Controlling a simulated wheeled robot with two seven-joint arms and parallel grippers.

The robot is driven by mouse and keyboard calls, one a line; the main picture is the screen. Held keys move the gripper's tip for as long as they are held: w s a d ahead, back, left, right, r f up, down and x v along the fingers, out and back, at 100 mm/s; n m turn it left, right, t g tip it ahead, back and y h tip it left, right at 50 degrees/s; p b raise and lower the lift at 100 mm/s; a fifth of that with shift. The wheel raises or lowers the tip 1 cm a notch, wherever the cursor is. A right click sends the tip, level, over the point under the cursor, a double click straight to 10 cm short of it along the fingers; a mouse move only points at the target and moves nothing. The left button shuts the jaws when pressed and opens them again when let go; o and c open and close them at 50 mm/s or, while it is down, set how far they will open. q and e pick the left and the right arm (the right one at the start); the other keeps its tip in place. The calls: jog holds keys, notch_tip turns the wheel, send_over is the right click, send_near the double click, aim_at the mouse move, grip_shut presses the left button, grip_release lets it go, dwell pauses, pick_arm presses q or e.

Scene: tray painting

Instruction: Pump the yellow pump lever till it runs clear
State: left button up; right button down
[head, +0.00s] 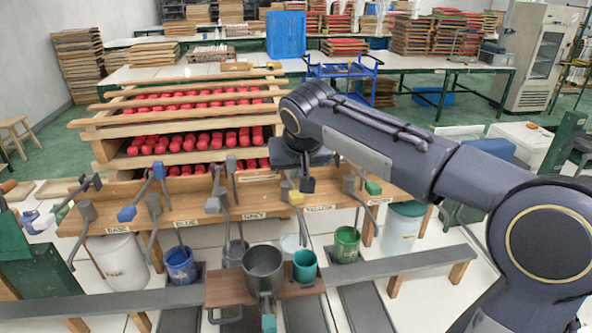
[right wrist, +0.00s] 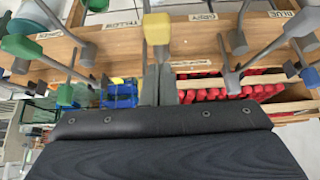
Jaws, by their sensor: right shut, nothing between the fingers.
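The yellow pump lever ends in a yellow knob (head: 296,198) on a grey rod at the bench front, left of the YELLOW label (head: 320,208). The knob also shows in the right wrist view (right wrist: 157,28), straight beyond the fingertips. My right gripper (head: 307,185) is shut and empty, just above and beside the knob in the head view. In the right wrist view its fingers (right wrist: 158,72) reach up close to the knob; whether they touch it I cannot tell. The pump's outflow is too small to make out. My left gripper is out of view.
Buckets stand beneath, including a blue one (head: 181,265) and a green one (head: 347,243). Trays of red pieces lie behind.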

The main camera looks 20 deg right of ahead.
jog(key=shift+f+b, duration=4.4)
jog(key=shift+f, duration=1)
notch_tip(320, 180, up, 11)
jog(key=p, duration=0.9)
jog(key=s+a+f+y, duration=0.1)
jog(key=s+f, duration=0.4)
jog(key=s, duration=0.4)
jog(key=s+a+f+y, duration=0.1)
jog(key=s+f+y, duration=0.1)
jog(key=s+f, duration=0.3)
jog(key=s+a+f+n+y, duration=0.1)
jog(key=s+f, duration=0.4)
jog(key=s, duration=0.9)
jog(key=shift+a+y, duration=0.6)
jog(key=shift+w+r, duration=0.1)
jog(key=shift+r, duration=0.05)
